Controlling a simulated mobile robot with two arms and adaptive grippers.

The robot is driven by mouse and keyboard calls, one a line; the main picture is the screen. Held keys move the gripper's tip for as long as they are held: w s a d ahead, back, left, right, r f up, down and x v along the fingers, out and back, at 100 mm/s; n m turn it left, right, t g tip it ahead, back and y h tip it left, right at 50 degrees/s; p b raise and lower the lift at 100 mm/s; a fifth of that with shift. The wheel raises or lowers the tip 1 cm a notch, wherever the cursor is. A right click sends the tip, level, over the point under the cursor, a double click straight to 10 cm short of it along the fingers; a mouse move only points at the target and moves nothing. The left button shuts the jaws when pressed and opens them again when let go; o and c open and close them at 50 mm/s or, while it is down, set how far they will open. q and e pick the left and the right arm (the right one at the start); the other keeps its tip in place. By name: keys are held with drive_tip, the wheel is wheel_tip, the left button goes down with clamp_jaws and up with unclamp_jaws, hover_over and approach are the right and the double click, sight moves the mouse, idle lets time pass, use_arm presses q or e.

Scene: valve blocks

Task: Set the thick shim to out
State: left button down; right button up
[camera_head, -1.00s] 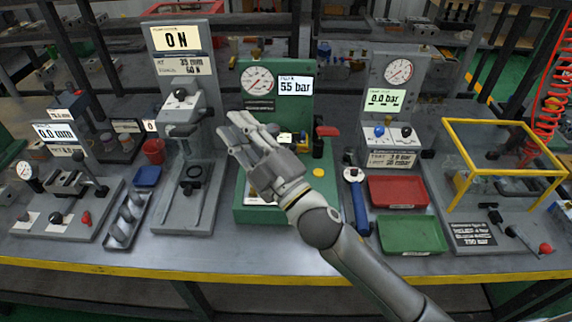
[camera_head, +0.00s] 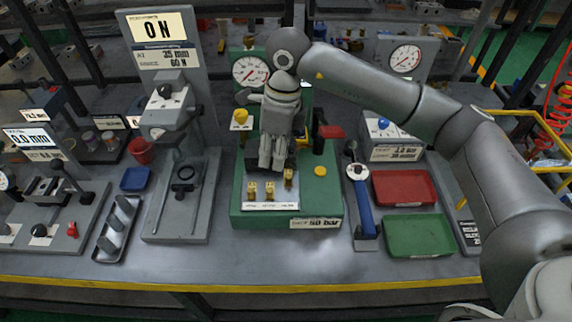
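Several small brass pieces stand in a row on a pale plate at the front of the green test stand (camera_head: 247,218): a left one (camera_head: 252,191), a middle one (camera_head: 270,190) and a right one (camera_head: 289,178). The right one sits a little farther back. Labels under them are too small to read, so I cannot tell which is the thick shim. My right gripper (camera_head: 272,166) points down just behind and above the brass pieces. Its fingers are close together; I cannot tell whether they hold anything. It hides the middle of the stand. My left gripper is out of view.
The stand has a gauge (camera_head: 250,71), a yellow knob (camera_head: 240,117), a red handle (camera_head: 331,132) and a yellow button (camera_head: 320,170). A blue-handled wrench (camera_head: 364,208), red tray (camera_head: 403,188) and green tray (camera_head: 418,236) lie right. A grey press (camera_head: 180,228) stands left.

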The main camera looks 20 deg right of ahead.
sight(289, 176)
drive_tip(key=shift+h, duration=0.8)
drive_tip(key=d+f, duration=0.1)
drive_tip(key=f, duration=0.1)
drive_tip(key=d+f+p, duration=0.1)
drive_tip(key=f, duration=0.2)
drive_tip(key=w+d+f+p, duration=0.1)
drive_tip(key=f, duration=0.2)
drive_tip(key=shift+d, duration=0.35)
drive_tip(key=shift+f+p, duration=0.3)
drive_tip(key=shift+f, duration=0.5)
drive_tip(key=shift+c, duration=0.3)
clamp_jaws()
